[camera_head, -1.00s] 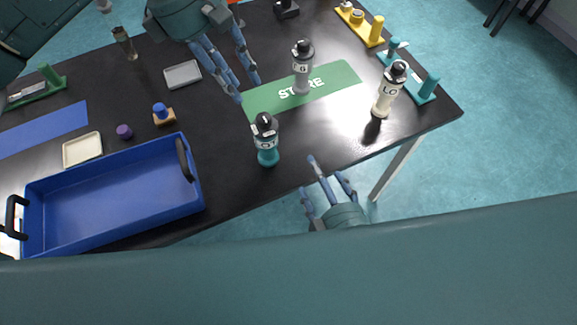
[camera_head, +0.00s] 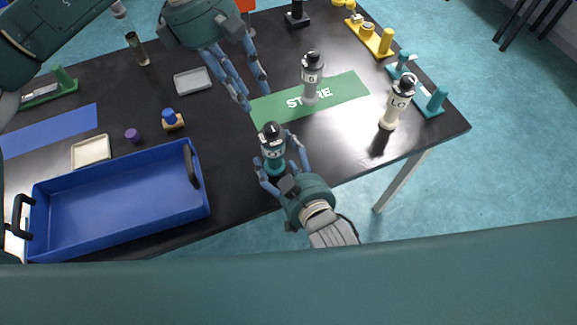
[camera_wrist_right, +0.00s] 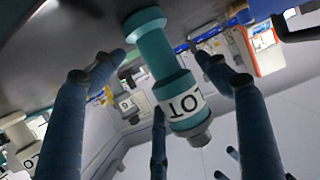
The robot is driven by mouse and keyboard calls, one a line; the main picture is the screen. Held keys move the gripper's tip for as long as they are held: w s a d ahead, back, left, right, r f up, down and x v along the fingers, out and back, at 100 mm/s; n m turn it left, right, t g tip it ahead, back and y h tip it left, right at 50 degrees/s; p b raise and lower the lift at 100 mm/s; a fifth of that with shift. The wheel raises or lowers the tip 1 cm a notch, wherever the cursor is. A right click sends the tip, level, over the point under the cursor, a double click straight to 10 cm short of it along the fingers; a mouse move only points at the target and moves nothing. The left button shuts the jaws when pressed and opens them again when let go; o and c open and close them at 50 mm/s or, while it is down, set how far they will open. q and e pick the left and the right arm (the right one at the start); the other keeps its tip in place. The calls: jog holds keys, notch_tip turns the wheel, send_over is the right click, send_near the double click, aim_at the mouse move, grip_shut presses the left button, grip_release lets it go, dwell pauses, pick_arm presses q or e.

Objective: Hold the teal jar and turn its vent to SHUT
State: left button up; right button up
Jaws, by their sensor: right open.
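The teal jar (camera_head: 274,160) stands upright on the black table near its front edge, with a white lettered band and a black top. In the right wrist view the teal jar (camera_wrist_right: 165,70) shows between my fingers, its band lettering only partly readable. My right gripper (camera_head: 281,165) is open around the jar, one finger on each side, with visible gaps in the wrist view. My left gripper (camera_head: 256,100) hangs above the table behind and left of the jar, its fingers spread and empty. The vent's setting is too small to read.
A grey jar (camera_head: 311,80) stands on the green STORE mat (camera_head: 350,88). A cream jar (camera_head: 392,112) stands at the right. A blue tray (camera_head: 120,205) lies left of the teal jar. Yellow (camera_head: 372,38) and teal (camera_head: 425,97) fixtures line the right edge.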

jog(key=shift+x, duration=1.15)
jog(key=c, duration=1.4)
jog(key=shift+c, duration=0.3)
